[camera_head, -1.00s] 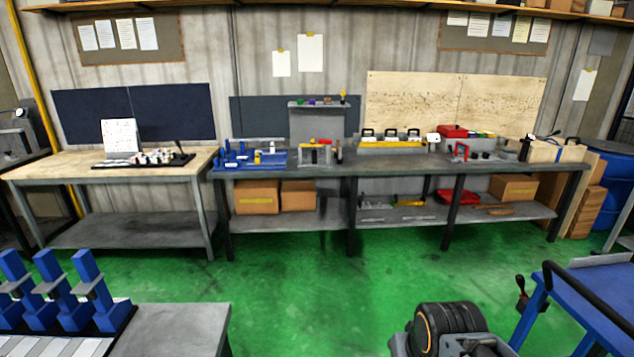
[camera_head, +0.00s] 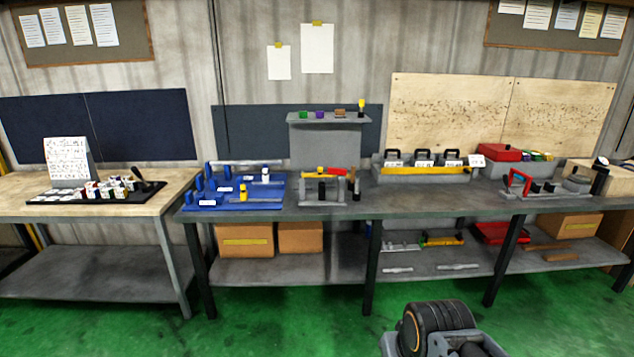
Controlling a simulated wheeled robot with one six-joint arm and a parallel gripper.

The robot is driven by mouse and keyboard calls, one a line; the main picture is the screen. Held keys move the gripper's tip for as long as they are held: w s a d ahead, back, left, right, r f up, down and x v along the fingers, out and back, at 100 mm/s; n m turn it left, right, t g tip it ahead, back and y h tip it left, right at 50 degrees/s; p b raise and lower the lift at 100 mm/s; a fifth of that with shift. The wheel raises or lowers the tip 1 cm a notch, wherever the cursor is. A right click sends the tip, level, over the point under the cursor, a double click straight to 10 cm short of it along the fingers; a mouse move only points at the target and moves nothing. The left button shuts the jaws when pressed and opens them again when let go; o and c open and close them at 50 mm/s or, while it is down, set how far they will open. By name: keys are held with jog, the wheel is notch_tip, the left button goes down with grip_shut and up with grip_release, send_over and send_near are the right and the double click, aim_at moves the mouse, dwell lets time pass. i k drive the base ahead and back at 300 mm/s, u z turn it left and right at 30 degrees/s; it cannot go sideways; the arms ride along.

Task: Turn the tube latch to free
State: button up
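I cannot tell for sure which part is the tube latch. On the grey workbench, a blue fixture (camera_head: 230,197) has upright blue posts with a grey tube (camera_head: 245,163) lying behind them. My gripper is not in view; only part of my own arm shows at the bottom, well short of the bench.
The grey workbench (camera_head: 420,200) also holds a rack of black-handled blocks (camera_head: 423,172) and a red box (camera_head: 500,153). A wooden-topped table (camera_head: 100,205) stands left. Green floor (camera_head: 270,325) in front is clear.

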aim_at(332, 169)
jog(key=u, duration=0.3)
jog(key=i, duration=3)
jog(key=z, duration=0.05)
